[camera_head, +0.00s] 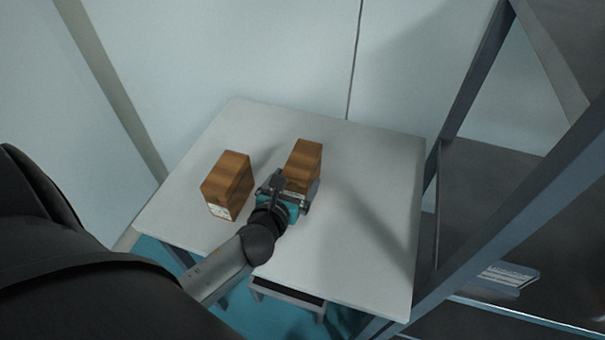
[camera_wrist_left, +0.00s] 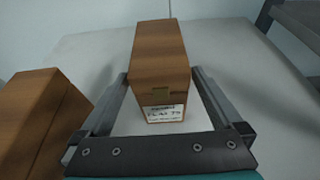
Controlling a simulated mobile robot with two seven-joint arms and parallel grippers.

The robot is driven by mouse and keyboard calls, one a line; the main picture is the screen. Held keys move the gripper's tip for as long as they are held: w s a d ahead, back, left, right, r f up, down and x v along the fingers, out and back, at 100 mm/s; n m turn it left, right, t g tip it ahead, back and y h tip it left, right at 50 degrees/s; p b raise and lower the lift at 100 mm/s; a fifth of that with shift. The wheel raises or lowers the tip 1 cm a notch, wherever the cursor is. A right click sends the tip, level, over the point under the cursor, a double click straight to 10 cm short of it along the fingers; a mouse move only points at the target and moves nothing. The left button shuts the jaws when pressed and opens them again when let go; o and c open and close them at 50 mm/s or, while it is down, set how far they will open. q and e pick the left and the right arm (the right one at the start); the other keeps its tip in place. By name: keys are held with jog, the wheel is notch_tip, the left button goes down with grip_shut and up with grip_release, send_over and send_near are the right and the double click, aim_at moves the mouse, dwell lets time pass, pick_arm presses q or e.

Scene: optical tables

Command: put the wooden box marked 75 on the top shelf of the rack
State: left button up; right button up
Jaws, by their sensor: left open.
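Two brown wooden boxes stand on a pale table (camera_head: 345,255). The right box (camera_head: 303,160) has a white label on its near face; in the left wrist view this box (camera_wrist_left: 160,60) has small print that seems to end in 75. My left gripper (camera_head: 288,187) is open at the near end of this box. In the left wrist view its fingers lie on either side of the box, with gaps showing near the label. The grey rack (camera_head: 470,250) stands at the right, only partly in view. My right gripper is not in view.
The other wooden box (camera_head: 228,184) stands close to the left, also labelled; it shows at the left edge of the wrist view (camera_wrist_left: 35,120). A flat pale labelled item (camera_head: 508,277) lies on a dark rack shelf. The table's right part is clear. Walls stand behind.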

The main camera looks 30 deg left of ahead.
pick_arm(q)
jog(key=shift+b+x, duration=0.55)
jog(key=shift+x, duration=2.25)
jog(key=shift+f, duration=0.1)
jog(key=shift+d, duration=0.1)
grip_shut()
